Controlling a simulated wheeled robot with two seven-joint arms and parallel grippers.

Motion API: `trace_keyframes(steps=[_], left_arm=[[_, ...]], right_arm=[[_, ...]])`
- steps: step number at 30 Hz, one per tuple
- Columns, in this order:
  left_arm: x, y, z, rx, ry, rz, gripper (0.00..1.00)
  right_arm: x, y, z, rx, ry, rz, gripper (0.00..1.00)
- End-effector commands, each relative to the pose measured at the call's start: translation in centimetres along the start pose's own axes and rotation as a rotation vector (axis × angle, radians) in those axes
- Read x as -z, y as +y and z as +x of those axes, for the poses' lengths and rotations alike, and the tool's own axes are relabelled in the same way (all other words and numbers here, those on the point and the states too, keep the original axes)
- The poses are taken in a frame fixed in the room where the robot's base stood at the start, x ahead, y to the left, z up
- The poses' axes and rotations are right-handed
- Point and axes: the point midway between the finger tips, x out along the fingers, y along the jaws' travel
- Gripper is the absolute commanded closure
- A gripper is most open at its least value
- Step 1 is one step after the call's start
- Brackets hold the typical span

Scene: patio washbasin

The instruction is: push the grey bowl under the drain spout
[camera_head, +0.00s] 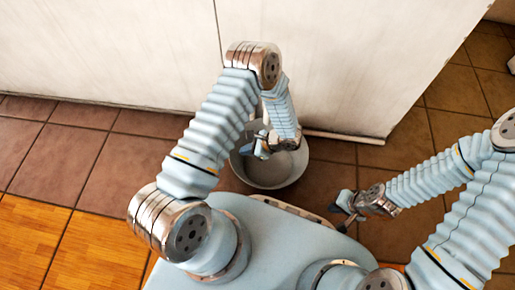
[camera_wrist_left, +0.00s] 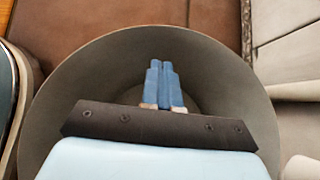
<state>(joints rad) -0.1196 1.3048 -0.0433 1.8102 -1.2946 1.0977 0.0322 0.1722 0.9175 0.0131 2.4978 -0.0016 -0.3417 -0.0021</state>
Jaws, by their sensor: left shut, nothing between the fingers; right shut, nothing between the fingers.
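The grey bowl (camera_head: 270,172) stands on the tiled floor close to the foot of the white wall, in front of my base. In the left wrist view the bowl (camera_wrist_left: 85,75) fills most of the picture. My left gripper (camera_head: 258,150) is over the bowl's opening, its shut fingers (camera_wrist_left: 164,68) pointing into the bowl with nothing between them. Whether the fingers touch the bowl cannot be told. My right gripper (camera_head: 340,215) is shut and empty, to the right of the bowl and apart from it. I see no drain spout; my left arm hides part of the wall and the bowl.
The white wall panel (camera_head: 350,60) rises behind the bowl, with a pale strip (camera_head: 345,137) along its foot at the right. Brown floor tiles (camera_head: 60,150) are clear to the left. Orange wooden flooring (camera_head: 30,235) lies at the lower left.

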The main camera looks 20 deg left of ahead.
Motion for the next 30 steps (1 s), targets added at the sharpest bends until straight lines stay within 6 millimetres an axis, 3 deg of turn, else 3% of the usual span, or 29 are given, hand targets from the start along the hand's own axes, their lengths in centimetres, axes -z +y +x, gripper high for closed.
trace_keyframes(steps=[6, 19, 25, 30], left_arm=[[-1.6, 0.1, 1.5, -0.001, 0.000, 0.000, 1.00], [-1.9, 0.0, 1.8, 0.000, 0.000, 0.000, 1.00], [-3.3, 0.0, 3.3, -0.001, -0.001, -0.002, 1.00], [-3.5, 0.1, 3.3, -0.001, 0.001, -0.001, 1.00]], right_arm=[[0.0, 0.0, 0.0, 0.000, 0.001, 0.000, 1.00], [0.0, 0.0, 0.1, 0.000, 0.001, 0.000, 1.00], [0.1, 0.2, 0.6, 0.000, 0.002, 0.000, 1.00], [0.1, 0.2, 0.5, 0.000, 0.003, 0.001, 1.00]])
